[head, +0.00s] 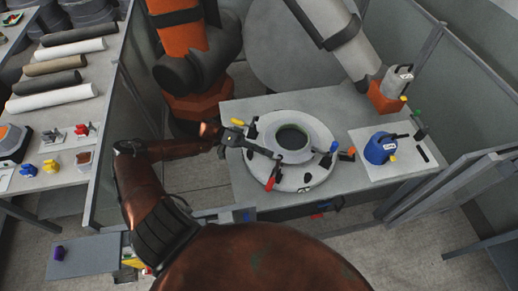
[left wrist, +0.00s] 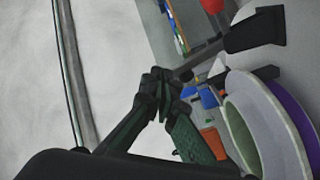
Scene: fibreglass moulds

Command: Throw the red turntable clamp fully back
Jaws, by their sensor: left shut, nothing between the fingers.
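The round pale turntable (head: 318,128) sits on a grey table, with a dark-centred ring mould (head: 291,139) in its middle. The red clamp handle (head: 270,184) points outward at the turntable's near edge; a dark bar runs inward from it toward the mould. My left gripper (head: 236,137) is over the turntable's left rim, near the yellow clamp handle (head: 237,123) and apart from the red handle. In the left wrist view its fingertips (left wrist: 160,82) meet, with a dark bar (left wrist: 205,58) just beyond; contact is unclear. A red tip (left wrist: 212,5) shows at the top. My right gripper is not seen.
A blue handle (head: 334,146) and an orange piece (head: 347,154) stand at the turntable's right. A blue container (head: 380,148) stands on a white sheet further right. A white arm with an orange tool (head: 386,97) hangs behind. A partition (head: 110,130) stands left.

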